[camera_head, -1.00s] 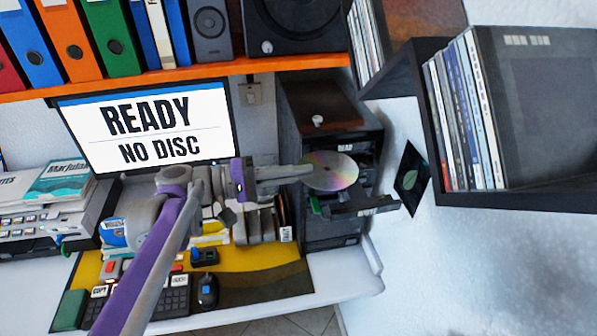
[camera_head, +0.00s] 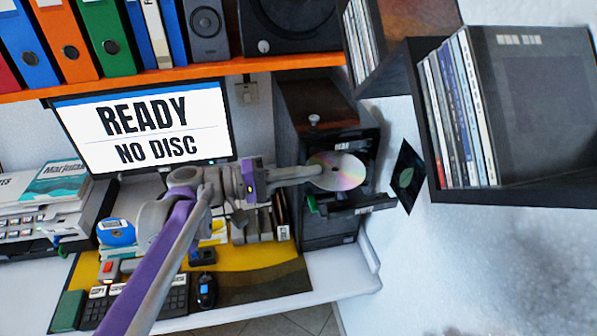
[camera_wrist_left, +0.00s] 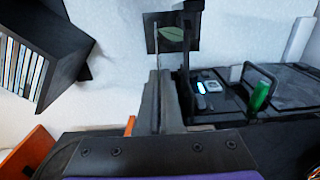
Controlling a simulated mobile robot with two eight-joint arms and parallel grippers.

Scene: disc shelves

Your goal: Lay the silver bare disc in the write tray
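My left gripper (camera_head: 312,172) is shut on the silver bare disc (camera_head: 343,173), holding it by its left edge in front of the dark drive tower (camera_head: 330,240). The disc's shiny face shows in the head view. In the left wrist view the fingers (camera_wrist_left: 160,82) are closed together and the disc appears only as a thin edge-on strip. A dark tray (camera_head: 362,205) sticks out of the tower just below the disc; its label is too small to read. The disc appears above this tray, not resting in it. My right gripper is not in view.
A label reading READ (camera_head: 345,144) is higher on the tower. A small green item (camera_head: 312,204) is at the tray's left. A disc shelf (camera_head: 515,195) and a dark leaf card (camera_head: 407,177) are on the right wall. The monitor (camera_head: 145,128) reads READY, NO DISC.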

